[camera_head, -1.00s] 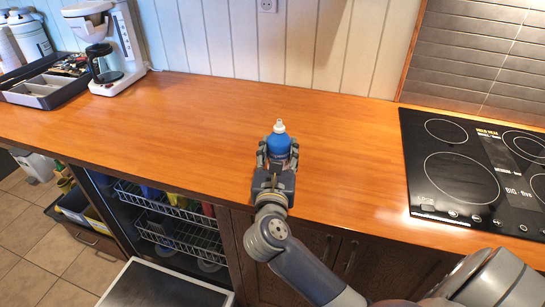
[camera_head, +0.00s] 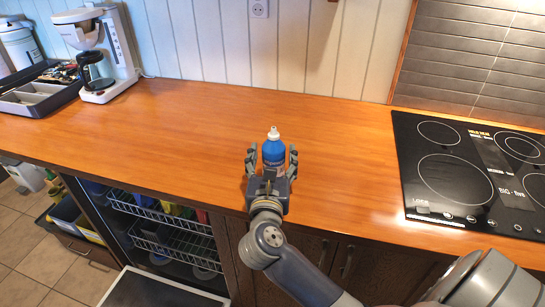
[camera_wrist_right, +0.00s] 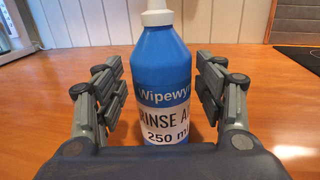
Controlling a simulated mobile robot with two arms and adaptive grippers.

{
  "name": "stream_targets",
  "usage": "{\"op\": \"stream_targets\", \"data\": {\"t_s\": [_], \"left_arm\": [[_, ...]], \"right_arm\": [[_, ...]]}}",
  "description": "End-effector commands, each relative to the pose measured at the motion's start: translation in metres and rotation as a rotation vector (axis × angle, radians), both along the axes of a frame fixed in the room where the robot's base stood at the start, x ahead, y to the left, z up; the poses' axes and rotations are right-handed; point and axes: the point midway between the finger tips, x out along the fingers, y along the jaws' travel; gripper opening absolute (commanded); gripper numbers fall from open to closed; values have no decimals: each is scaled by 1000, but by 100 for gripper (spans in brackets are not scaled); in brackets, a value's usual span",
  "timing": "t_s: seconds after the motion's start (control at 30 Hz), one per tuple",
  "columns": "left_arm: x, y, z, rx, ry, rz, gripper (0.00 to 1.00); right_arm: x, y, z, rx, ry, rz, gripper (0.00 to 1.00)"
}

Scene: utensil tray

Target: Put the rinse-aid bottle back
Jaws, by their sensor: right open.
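The rinse-aid bottle (camera_head: 274,151) is blue with a white cap and stands upright on the wooden countertop (camera_head: 190,130). In the right wrist view the bottle (camera_wrist_right: 163,75) shows a "Rinse A..." 250 ml label, partly hidden at the bottom by the gripper body. My right gripper (camera_head: 272,155) is open, with one finger on each side of the bottle. The wrist view shows gaps between the bottle and both fingers. My left gripper is not in view.
A black cooktop (camera_head: 455,190) lies to the right. A coffee maker (camera_head: 97,55) and a grey utensil tray (camera_head: 38,105) stand at the back left. Below the counter, a dishwasher with wire racks (camera_head: 170,235) is open. The counter behind the bottle is clear.

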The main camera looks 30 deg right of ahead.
Motion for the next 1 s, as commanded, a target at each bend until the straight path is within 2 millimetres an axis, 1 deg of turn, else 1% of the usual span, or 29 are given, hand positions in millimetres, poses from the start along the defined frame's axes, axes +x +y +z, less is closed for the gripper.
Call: {"op": "stream_targets", "data": {"t_s": [0.03, 0.13, 0.3, 0.5, 0.7, 1.0], "left_arm": [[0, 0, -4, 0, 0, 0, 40], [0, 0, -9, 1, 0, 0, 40], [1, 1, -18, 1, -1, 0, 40], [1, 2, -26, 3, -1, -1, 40], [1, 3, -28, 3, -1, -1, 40], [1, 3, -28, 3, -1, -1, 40]], "right_arm": [[-6, 6, -5, 7, 4, 3, 64], [-22, 18, -6, 9, 4, 3, 64], [-52, 42, -7, 9, 5, 4, 64], [-80, 63, -6, 6, 3, 2, 64], [-92, 72, -4, 2, 3, 1, 64], [-92, 73, -3, 2, 2, 1, 64]]}}
